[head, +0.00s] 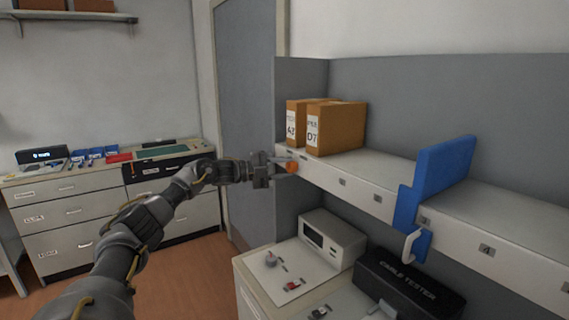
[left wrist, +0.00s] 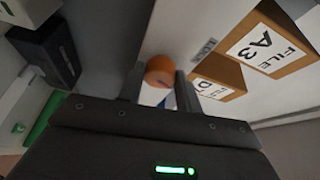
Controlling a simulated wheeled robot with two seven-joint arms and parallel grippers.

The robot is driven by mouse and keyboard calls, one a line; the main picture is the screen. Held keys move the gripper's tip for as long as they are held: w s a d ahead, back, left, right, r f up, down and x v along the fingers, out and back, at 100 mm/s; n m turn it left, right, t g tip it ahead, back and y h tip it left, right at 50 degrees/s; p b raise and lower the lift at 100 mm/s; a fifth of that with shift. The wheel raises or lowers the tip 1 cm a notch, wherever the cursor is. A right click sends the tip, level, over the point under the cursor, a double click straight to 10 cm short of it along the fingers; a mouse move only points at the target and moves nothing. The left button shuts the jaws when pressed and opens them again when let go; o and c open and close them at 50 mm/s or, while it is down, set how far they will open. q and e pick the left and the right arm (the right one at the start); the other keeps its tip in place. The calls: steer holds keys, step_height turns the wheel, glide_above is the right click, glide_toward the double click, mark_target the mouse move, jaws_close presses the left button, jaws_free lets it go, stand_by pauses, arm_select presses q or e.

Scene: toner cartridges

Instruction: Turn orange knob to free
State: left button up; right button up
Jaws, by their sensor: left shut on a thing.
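The orange knob (head: 292,167) is at the left end of the shelf's front edge in the head view. Part of the knob is hidden by the fingers. My right gripper is in neither view.
Two brown file boxes (head: 336,128) stand on the shelf (head: 383,172) just above the knob. A blue bracket (head: 440,172) straddles the shelf farther right. Below are a white instrument (head: 332,240) and a black cable tester (head: 409,284). Drawer cabinets (head: 75,215) stand at the left wall.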

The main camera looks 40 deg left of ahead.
arm_select(q)
steer(key=shift+r+m+g+y+p, duration=0.2)
steer(key=shift+m+g+y+p, duration=0.3)
steer(key=shift+m+p, duration=0.8)
steer(key=shift+f+m, duration=0.1)
steer(key=shift+m, duration=0.3)
steer(key=o, duration=1)
steer(key=shift+s+a+f+b, duration=0.1)
steer(key=shift+s+a+b, duration=0.15)
steer(key=shift+b, duration=0.15)
steer(key=b+v, duration=0.3)
steer(key=v, duration=0.7)
steer(key=shift+b, duration=0.35)
